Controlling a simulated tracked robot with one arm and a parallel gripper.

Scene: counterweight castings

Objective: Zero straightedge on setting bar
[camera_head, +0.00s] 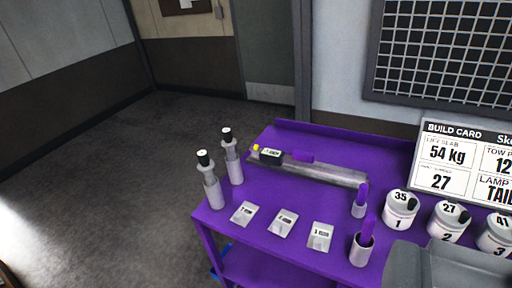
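A long grey bar (330,173) lies across the back half of the purple bench. At its left end is a dark gauge body with a small pale display (271,154) and a yellow knob. A purple grip (302,157) shows just behind the bar's middle. I cannot tell the straightedge from the setting bar here, and the display is too small to read. A grey angular shape (460,268) at the lower right looks like part of my gripper or arm. No fingertips can be made out, and nothing is seen held.
Two dark-capped bottles (210,185) stand at the bench's left edge. Several small cards (283,222), two purple-handled pieces in cups (361,250) and numbered pots (400,211) stand in front and right. A build card (465,165) stands behind. Open floor (120,190) lies left.

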